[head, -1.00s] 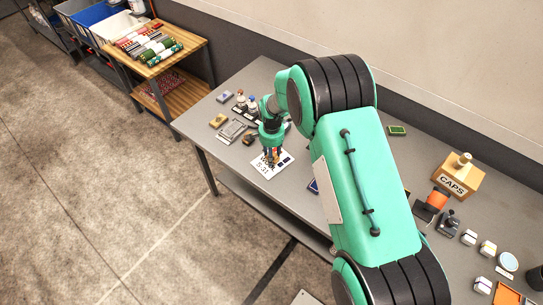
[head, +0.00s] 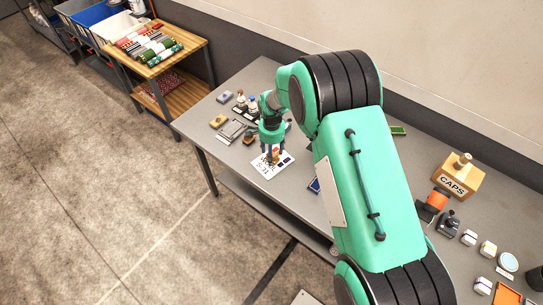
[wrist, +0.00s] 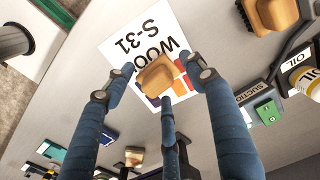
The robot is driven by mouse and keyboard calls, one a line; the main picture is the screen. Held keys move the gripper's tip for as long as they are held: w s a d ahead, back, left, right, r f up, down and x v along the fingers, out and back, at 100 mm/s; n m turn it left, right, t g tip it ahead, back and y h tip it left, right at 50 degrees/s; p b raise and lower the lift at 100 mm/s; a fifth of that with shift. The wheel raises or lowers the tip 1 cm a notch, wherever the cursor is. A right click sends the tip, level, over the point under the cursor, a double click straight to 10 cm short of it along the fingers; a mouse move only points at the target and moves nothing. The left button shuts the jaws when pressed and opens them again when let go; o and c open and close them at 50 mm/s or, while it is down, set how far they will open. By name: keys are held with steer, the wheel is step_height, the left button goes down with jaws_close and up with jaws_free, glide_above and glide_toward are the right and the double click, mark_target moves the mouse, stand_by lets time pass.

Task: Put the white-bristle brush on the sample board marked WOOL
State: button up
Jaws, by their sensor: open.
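The WOOL sample board (head: 264,166) is a white card on the grey table, also marked S-31; it also shows in the wrist view (wrist: 122,44). A brush with a tan wooden back (wrist: 155,76) lies on this board, partly over its lettering and colour patches. It shows small under my gripper in the head view (head: 275,157). Its bristles face down and are hidden, so I cannot see their colour. My gripper (wrist: 165,84) is open, its fingers spread around the brush and just above it.
Another wooden-backed block (wrist: 274,13) sits beside the board. Bottles, a green box (wrist: 264,108) and small tools stand close by on the table. A CAPS box (head: 457,178) stands at the right. A wooden shelf cart (head: 160,60) stands at the left.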

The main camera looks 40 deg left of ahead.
step_height(320, 180, up, 10)
stand_by(0.5)
stand_by(0.5)
stand_by(0.3)
